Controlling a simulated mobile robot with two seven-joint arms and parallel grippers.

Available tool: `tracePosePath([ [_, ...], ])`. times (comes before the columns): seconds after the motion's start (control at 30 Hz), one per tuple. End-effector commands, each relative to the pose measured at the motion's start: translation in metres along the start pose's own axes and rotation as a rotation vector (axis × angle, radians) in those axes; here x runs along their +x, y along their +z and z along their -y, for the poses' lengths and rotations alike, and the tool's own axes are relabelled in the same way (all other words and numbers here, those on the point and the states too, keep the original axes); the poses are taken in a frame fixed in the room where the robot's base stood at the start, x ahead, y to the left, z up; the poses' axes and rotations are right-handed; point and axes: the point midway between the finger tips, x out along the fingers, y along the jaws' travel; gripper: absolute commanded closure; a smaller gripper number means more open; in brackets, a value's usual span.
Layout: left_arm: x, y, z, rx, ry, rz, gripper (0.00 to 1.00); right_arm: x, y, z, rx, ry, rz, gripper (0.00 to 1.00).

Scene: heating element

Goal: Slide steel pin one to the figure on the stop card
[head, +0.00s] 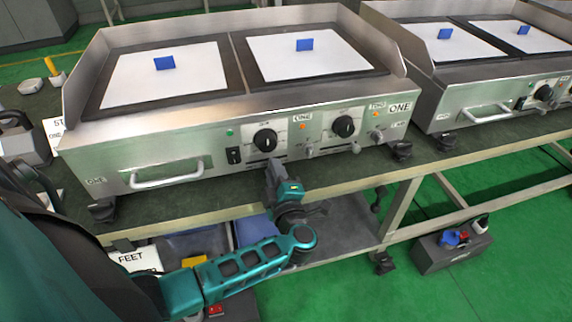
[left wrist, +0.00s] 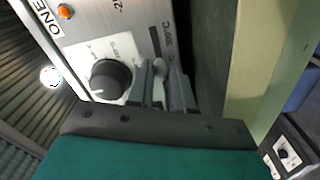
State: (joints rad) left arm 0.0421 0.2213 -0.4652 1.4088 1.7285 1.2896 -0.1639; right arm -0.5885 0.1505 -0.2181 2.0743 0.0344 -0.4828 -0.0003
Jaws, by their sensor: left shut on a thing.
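Steel pin one is small and mostly hidden by my gripper; a grey rounded end (left wrist: 160,66) shows between the fingers in the left wrist view. My left gripper (head: 273,166) is at the lower front panel of the near griddle (head: 190,140), just below its left black knob (head: 265,140). In the left wrist view my left gripper (left wrist: 163,84) is shut beside the knob (left wrist: 110,80), near a dark slot and printed temperature figures. The stop card (head: 62,133) stands at the griddle's left end, partly cut off by the griddle; its figure cannot be read. My right gripper is not in view.
A second black knob (head: 343,127) and small metal levers (head: 310,151) are on the panel to the right. A handle (head: 166,173) sticks out at the left. A second griddle (head: 490,75) stands at the right. The bench's front edge (head: 340,187) runs below my gripper.

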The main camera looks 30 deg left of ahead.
Motion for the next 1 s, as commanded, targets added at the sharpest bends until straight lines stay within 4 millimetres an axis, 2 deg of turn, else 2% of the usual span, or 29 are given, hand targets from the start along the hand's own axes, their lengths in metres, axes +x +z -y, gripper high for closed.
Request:
tracePosePath([
  [0.1, -0.0005, -0.0092, 0.0029, 0.003, -0.003, 0.0, 1.0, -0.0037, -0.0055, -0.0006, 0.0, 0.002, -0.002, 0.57],
  [0.37, -0.0003, -0.0087, 0.0043, 0.002, -0.001, 0.0, 1.0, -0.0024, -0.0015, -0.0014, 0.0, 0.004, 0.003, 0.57],
  [0.4, -0.0003, -0.0086, 0.0043, 0.002, -0.002, 0.0, 0.78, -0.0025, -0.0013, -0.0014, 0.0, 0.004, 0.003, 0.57],
  [0.67, -0.0004, -0.0084, 0.004, 0.002, -0.001, 0.001, 0.53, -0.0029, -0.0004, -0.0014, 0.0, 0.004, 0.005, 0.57],
  [1.0, -0.0011, -0.0079, 0.0034, 0.001, -0.001, 0.001, 0.53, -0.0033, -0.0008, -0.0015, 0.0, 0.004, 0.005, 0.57],
])
